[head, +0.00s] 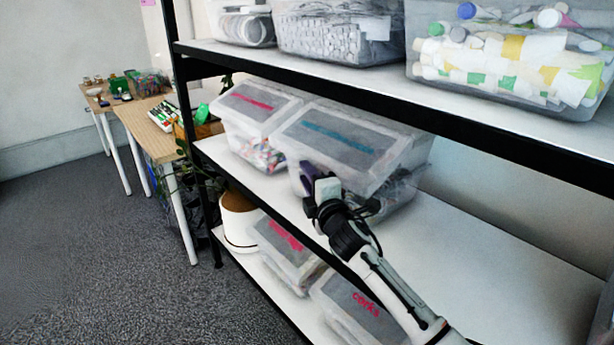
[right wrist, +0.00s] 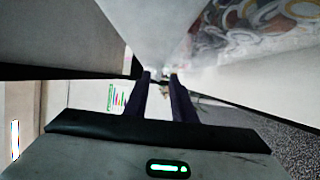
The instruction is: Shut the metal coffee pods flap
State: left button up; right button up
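A clear bin on the middle shelf has a grey lid flap (head: 338,135) with a teal label too blurred to read; I cannot confirm that it is the metal coffee pods one. The flap is tilted, with its front edge low and its right side raised over the bin. My right gripper (head: 310,172) is at the front of this bin, just below the flap's front edge. In the right wrist view its two dark fingers (right wrist: 160,80) stand apart with a gap between them, close under a pale surface. Whether they touch the bin is hidden. My left gripper is not in view.
A similar bin with a pink label (head: 255,103) stands directly to the left. The upper shelf (head: 400,82) runs close above. The middle shelf (head: 500,260) is bare to the right. More bins, one marked "corks" (head: 365,300), stand on the lower shelf.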

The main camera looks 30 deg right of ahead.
jog(key=shift+r, duration=0.1)
jog(key=v, duration=1)
jog(key=shift+s, duration=0.15)
jog(key=shift+a, duration=0.1)
jog(key=s+a+f+m+g+y, duration=0.25)
jog(key=s+a+f, duration=0.2)
jog(key=f, duration=0.55)
jog(key=s+a+f+m+g+y, duration=0.1)
jog(key=s+a+f+m+g, duration=0.25)
jog(key=f, duration=0.65)
jog(key=s+a+f+m+g+y, duration=0.1)
jog(key=s+a+f+m, duration=0.2)
jog(key=s, duration=0.7)
jog(key=s+a+f+m+g+y, duration=0.2)
jog(key=s+a+f+m, duration=0.2)
jog(key=s+a+f, duration=0.3)
jog(key=s+f, duration=0.3)
jog(key=shift+a+m, duration=0.3)
jog(key=shift+a, duration=0.1)
